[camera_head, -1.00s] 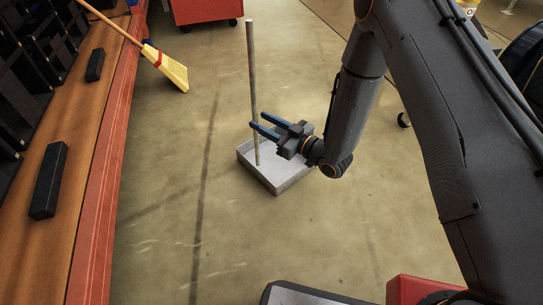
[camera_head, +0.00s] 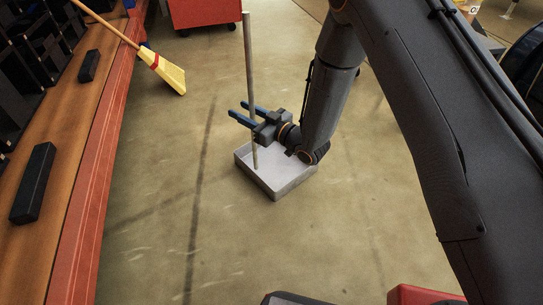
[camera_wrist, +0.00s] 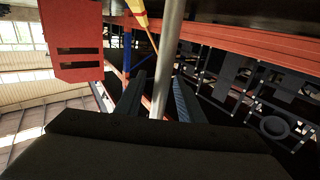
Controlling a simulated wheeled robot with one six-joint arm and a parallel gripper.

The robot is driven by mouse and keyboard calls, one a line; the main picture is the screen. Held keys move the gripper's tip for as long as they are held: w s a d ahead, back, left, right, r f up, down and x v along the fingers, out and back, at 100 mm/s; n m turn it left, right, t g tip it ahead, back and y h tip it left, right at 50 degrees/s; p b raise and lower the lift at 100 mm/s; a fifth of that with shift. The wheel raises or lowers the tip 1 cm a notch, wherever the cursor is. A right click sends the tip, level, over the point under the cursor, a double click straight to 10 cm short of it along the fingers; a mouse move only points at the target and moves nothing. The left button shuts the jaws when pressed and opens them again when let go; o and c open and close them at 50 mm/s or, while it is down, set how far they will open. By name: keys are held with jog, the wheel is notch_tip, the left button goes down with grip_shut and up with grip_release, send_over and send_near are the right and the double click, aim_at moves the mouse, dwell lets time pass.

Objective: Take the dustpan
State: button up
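The dustpan is a shallow grey tray (camera_head: 285,186) on the floor with a long, thin upright handle (camera_head: 249,60). My gripper (camera_head: 237,108) is low over the tray, its two blue fingers apart and pointing left. In the wrist view the handle (camera_wrist: 168,50) rises between the two fingers of my gripper (camera_wrist: 158,76), with a gap visible beside the right finger. The fingers are open around the handle; whether one touches it I cannot tell.
A yellow broom (camera_head: 170,76) leans by the orange-edged wooden shelf (camera_head: 75,175) on the left. A red wheeled cabinet (camera_head: 205,12) stands at the back. The floor (camera_head: 150,220) around the dustpan is clear.

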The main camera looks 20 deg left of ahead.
grip_shut()
dwell(1.3)
